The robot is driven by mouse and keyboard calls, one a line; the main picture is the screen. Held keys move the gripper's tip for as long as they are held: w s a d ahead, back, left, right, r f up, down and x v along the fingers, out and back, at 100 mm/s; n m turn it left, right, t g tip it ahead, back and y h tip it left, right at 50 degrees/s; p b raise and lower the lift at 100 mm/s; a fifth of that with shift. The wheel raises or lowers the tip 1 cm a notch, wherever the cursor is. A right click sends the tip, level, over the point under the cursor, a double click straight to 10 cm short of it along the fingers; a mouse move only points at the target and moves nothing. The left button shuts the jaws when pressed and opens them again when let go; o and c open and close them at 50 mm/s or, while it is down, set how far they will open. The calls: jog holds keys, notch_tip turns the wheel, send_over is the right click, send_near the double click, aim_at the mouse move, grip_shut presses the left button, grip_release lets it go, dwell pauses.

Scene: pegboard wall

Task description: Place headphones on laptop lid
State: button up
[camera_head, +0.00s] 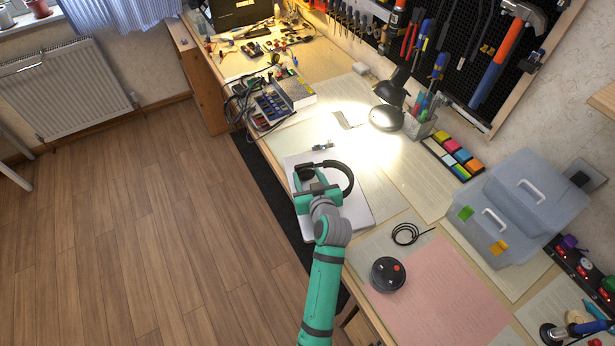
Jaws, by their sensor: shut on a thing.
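Black headphones (349,179) show at the end of my arm, over the closed silver-grey laptop (357,212) on the desk. My gripper (308,182) is shut on the headphones at their left side, and the headband curves out to the right. The headphones lie over the laptop lid in this view; whether they touch it I cannot tell. My gripper and wrist hide part of the lid and part of the headphones.
A lit desk lamp (387,117) stands behind the laptop. A black round device (388,274), a coiled black cable (408,235) and a pink sheet (445,295) lie to the right. Clear plastic boxes (520,205) stand farther right. An electronics box (274,102) and wires lie farther back.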

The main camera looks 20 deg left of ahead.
jog(key=shift+f, duration=0.2)
jog(key=shift+s+f, duration=0.1)
jog(key=shift+f, duration=0.35)
jog(key=o, duration=1.5)
jog(key=shift+f, duration=0.2)
jog(key=shift+o, duration=0.2)
jog(key=shift+r, duration=0.15)
